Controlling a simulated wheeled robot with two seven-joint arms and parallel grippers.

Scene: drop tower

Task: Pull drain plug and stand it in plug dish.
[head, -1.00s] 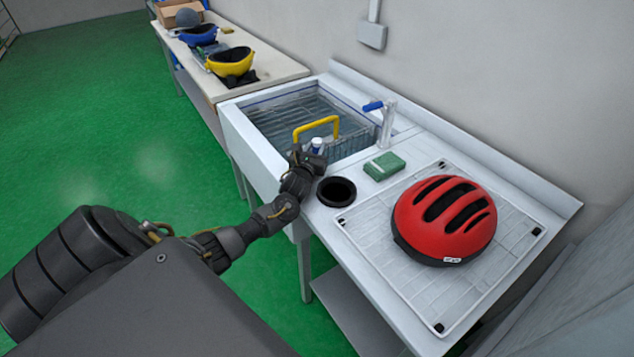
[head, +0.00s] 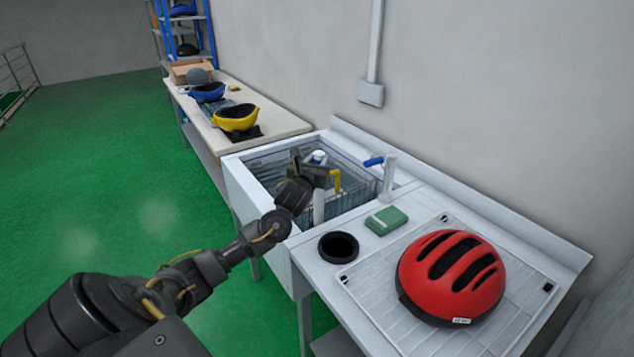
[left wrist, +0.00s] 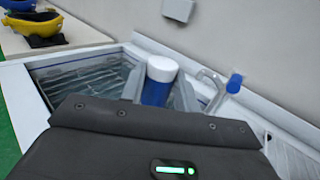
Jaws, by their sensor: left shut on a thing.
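The drain plug (head: 318,157) has a white cap over a blue band. A white tube shows below my gripper, in line with the cap, and looks like its lower part. My left gripper (head: 314,174) is shut on the plug and holds it roughly upright over the sink (head: 236,190). In the left wrist view the plug (left wrist: 155,92) stands between the fingers. Its lower end is hard to make out against the sink. The plug dish (head: 338,247), a black round cup, stands on the counter right of the sink. My right gripper is not in view.
A basket with a yellow handle (head: 337,180) sits in the sink, partly behind my gripper. The tap (head: 389,178) with a blue lever rises behind it. A green sponge (head: 386,220) lies near the dish. A red helmet (head: 450,277) rests on the drainboard.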

